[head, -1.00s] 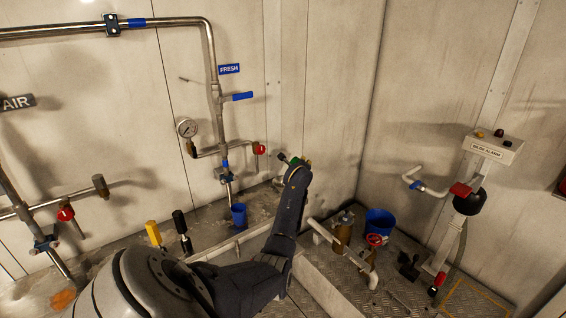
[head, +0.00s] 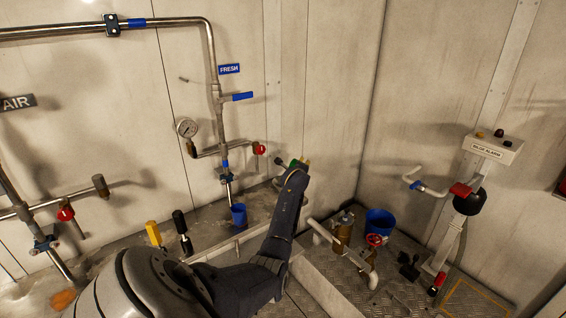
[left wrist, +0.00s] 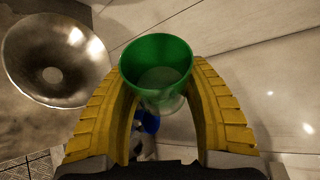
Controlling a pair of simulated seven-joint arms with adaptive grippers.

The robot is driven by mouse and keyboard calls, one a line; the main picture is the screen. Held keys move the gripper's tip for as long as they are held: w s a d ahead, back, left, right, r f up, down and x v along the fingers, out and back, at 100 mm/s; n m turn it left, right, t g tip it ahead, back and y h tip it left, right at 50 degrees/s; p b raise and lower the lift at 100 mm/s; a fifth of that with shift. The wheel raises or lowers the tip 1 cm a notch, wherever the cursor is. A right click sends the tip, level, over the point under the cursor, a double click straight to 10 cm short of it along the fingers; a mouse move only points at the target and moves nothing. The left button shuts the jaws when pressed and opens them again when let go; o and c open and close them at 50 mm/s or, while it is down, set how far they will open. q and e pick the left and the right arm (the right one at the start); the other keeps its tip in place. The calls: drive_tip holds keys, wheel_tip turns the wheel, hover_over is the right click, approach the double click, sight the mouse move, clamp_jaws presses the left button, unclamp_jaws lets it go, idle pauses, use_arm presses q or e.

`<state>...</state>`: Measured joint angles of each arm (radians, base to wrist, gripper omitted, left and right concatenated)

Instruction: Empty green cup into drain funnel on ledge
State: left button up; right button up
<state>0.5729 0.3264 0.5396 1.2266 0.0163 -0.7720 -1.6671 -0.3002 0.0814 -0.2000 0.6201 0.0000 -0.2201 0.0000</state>
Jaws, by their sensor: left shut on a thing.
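The green cup (left wrist: 157,65) is between the two yellow fingers of my left gripper (left wrist: 160,95), which is shut on it. In the left wrist view I look into its open mouth, and the inside looks pale near the bottom. In the head view only a small green part (head: 293,162) shows beyond my left arm, near the back wall. My right gripper is not in view.
A blue cup (head: 238,215) stands on the ledge under the FRESH pipe (head: 215,110). A red valve knob (head: 259,149) is close to my left gripper. A blue bucket (head: 379,222) stands on the right.

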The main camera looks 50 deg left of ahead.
use_arm(q)
drive_tip(key=shift+f, duration=0.15)
drive_tip(key=shift+s+a+r+n+t+b, duration=0.1)
drive_tip(key=shift+r+n+t+b, duration=0.35)
drive_tip(key=shift+n, duration=0.25)
idle(0.6)
drive_tip(key=shift+s+a+r+n+t+b, duration=0.35)
drive_tip(key=shift+s+n+b, duration=0.25)
drive_tip(key=shift+n, duration=0.1)
idle(0.4)
drive_tip(key=shift+s+a+f+n+t+b, duration=0.15)
drive_tip(key=shift+f+n+t+b, duration=0.3)
drive_tip(key=shift+n, duration=0.15)
idle(0.5)
drive_tip(key=shift+s+a+r+n+t+b, duration=0.15)
drive_tip(key=shift+s+r+n+t+b, duration=0.25)
drive_tip(key=shift+n+b, duration=0.45)
idle(0.7)
drive_tip(key=shift+w, duration=0.1)
idle(0.6)
